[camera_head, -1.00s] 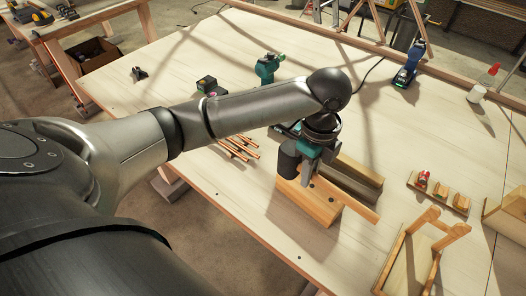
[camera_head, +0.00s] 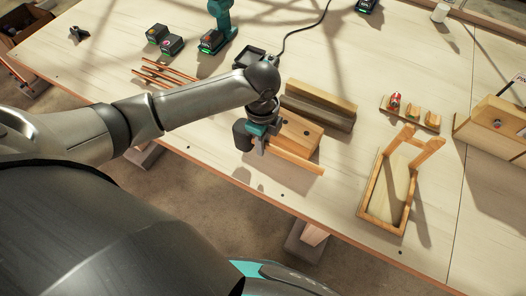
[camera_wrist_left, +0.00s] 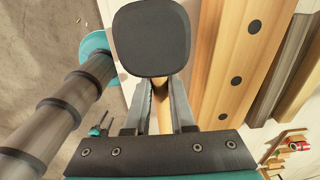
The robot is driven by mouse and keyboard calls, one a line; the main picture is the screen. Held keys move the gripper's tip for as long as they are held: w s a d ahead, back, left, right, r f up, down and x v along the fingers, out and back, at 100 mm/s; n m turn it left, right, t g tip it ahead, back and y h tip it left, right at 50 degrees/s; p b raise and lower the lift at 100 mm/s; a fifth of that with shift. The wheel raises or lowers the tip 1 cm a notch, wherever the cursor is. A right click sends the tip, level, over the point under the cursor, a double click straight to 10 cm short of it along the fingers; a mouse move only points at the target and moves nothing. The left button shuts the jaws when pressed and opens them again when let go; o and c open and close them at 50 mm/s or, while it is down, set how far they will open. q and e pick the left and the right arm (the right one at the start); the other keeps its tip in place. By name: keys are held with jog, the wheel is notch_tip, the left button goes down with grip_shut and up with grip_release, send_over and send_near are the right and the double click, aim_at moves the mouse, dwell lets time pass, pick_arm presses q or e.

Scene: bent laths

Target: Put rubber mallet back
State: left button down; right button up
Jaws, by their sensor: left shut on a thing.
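The rubber mallet has a black head (camera_head: 242,135) and a pale wooden handle (camera_head: 295,158). My left gripper (camera_head: 259,146) is shut on the handle close to the head. The mallet lies roughly level, along the near side of a wooden block with dark holes (camera_head: 302,131). In the left wrist view the black head (camera_wrist_left: 152,38) hides part of the handle, and the gripper (camera_wrist_left: 160,85) closes around the handle. The holed block (camera_wrist_left: 240,60) is just right of it there. I cannot tell whether mallet and block touch. All of the block's holes I can see look empty.
A darker grooved wooden piece (camera_head: 320,104) stands behind the block. Copper-coloured rods (camera_head: 165,74) lie to the left. A wooden frame (camera_head: 390,190) and a small rack with a red item (camera_head: 410,112) stand right. The near table edge is close; bare table lies between block and frame.

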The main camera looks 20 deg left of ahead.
pick_arm(q)
jog(key=shift+f+b, duration=0.35)
jog(key=shift+f, duration=1.95)
jog(key=shift+f, duration=0.1)
jog(key=c, duration=0.8)
grip_release()
jog(key=shift+o, duration=0.2)
notch_tip(320, 180, up, 12)
jog(key=shift+a+r+p, duration=0.1)
jog(key=shift+r+p, duration=0.05)
jog(key=shift+p, duration=0.75)
